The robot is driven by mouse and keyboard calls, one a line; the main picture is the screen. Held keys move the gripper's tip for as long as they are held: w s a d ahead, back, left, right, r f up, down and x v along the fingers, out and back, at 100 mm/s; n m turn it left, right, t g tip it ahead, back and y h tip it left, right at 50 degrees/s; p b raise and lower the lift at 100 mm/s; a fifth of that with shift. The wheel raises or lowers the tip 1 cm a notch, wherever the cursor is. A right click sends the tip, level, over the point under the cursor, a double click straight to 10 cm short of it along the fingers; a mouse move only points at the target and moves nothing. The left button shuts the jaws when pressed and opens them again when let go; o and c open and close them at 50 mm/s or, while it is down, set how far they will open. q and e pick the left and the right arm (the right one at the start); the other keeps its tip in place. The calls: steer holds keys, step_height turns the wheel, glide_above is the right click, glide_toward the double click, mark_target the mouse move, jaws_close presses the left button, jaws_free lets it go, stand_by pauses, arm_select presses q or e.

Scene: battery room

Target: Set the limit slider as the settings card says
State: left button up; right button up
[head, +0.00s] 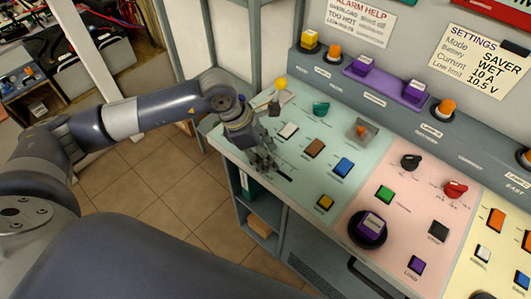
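The settings card (480,62) is on the upright panel at the right. It reads Mode SAVER, Battery WET, Current 10 A and a low limit of 10.5 V. My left gripper (264,163) points down at the front left of the pale green console section (325,110). A dark slider slot (284,174) shows just beside its fingertips. The slider's knob is hidden or too small to make out, and I cannot tell whether the fingers touch it. The fingers are too small to tell open from shut. My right gripper is not in view.
Near my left gripper are a white button (289,130), a brown button (314,148), a blue button (343,167) and a yellow-knobbed lever (280,84). Black (411,161) and red (455,189) knobs are on the pink section. A post (93,50) stands behind my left arm.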

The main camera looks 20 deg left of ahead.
arm_select(q)
steer(key=shift+r, duration=0.1)
steer(key=v, duration=1.2)
